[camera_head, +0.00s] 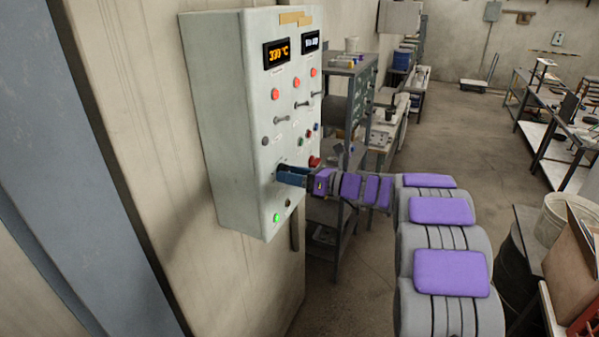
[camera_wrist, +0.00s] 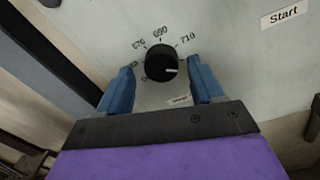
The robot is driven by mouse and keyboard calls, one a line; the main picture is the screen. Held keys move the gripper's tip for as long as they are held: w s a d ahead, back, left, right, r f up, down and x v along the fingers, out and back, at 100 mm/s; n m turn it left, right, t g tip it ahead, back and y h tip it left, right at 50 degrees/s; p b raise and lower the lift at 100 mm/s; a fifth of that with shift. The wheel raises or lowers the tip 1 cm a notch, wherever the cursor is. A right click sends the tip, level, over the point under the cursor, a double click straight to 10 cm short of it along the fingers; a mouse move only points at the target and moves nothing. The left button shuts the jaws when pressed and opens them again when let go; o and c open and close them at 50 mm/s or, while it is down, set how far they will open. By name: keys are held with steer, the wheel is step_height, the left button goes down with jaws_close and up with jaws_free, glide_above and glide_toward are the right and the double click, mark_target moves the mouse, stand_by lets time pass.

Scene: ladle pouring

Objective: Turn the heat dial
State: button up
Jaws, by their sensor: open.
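The heat dial (camera_wrist: 161,62) is a round black knob with a white pointer mark on the pale panel in the wrist view. Printed numbers stand around it, with 690 above and 710 at its upper right. The pointer faces right. My gripper (camera_wrist: 160,78) is open, with one blue finger on each side of the dial's lower half; I cannot tell whether either finger touches it. In the head view my gripper (camera_head: 281,173) reaches the lower part of the grey control box (camera_head: 228,110) and hides the dial. A display (camera_head: 277,53) on the box reads about 330 °C.
Red buttons (camera_head: 275,94) and toggle switches (camera_head: 281,120) sit above my gripper, and a green-lit button (camera_head: 277,217) sits below it. A "Start" label (camera_wrist: 284,15) is at the wrist view's upper right. Shelves (camera_head: 349,115) stand behind the box. The floor (camera_head: 470,130) beyond is mostly clear.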

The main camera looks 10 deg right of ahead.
steer(key=shift+s+a+r, duration=0.15)
steer(key=shift+a, duration=0.4)
steer(key=shift+s+a+r, duration=0.1)
steer(key=shift+a, duration=0.45)
steer(key=d, duration=0.1)
steer(key=w+d, duration=0.1)
steer(key=d, duration=0.1)
steer(key=shift+w+d+f, duration=0.1)
steer(key=shift+w+f, duration=0.15)
steer(key=shift+f, duration=0.1)
steer(key=shift+s+d, duration=0.15)
steer(key=shift+c, duration=0.9)
steer(key=shift+s+a+r, duration=0.2)
steer(key=shift+c, duration=0.7)
steer(key=shift+a, duration=0.3)
steer(key=shift+c, duration=0.7)
steer(key=shift+w+a+f, duration=0.1)
steer(key=shift+a+f, duration=0.05)
steer(key=shift+a, duration=0.2)
steer(key=c, duration=0.3)
steer(key=shift+d, duration=0.1)
steer(key=shift+c, duration=1.4)
